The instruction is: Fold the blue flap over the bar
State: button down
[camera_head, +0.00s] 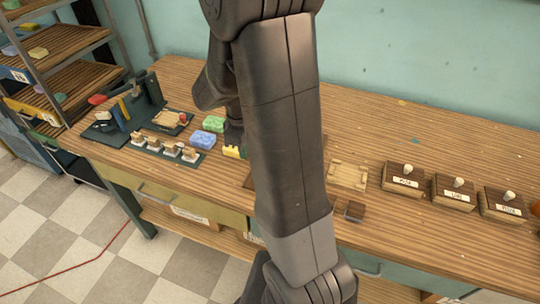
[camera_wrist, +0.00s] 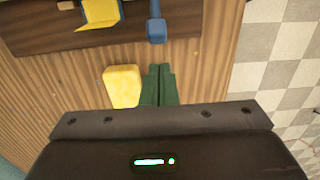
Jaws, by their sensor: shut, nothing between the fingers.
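In the wrist view a blue piece (camera_wrist: 156,25), likely the blue flap, is narrow with a wider end and lies across the edge of a dark wooden board. Left of it on the board is a yellow folded piece (camera_wrist: 100,12), cut off by the top of the picture. A yellow bar (camera_wrist: 122,86) lies on the bench, just left of my fingers. My gripper (camera_wrist: 160,69) has green fingers, shut and empty, a short way from the blue piece and apart from it. In the head view my arm hides most of the board.
The wooden bench (camera_head: 440,135) also holds a green soap (camera_head: 213,124), a blue soap (camera_head: 202,139) and a dark rack of stamps (camera_head: 165,149) at left. A pale wooden tray (camera_head: 347,176) and labelled blocks (camera_head: 403,180) with knobs stand at right. Shelves (camera_head: 70,80) stand at far left.

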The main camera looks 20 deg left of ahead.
jog(key=shift+f+b, duration=1.35)
jog(key=shift+f, duration=0.4)
jog(key=shift+s+d, duration=0.1)
jog(key=shift+d, duration=0.65)
jog(key=shift+d+r, duration=0.15)
jog(key=shift+s+d+r+p, duration=0.1)
jog(key=shift+d+r+p, duration=0.2)
jog(key=shift+d, duration=0.3)
jog(key=shift+s+f, duration=0.1)
jog(key=shift+d, duration=0.1)
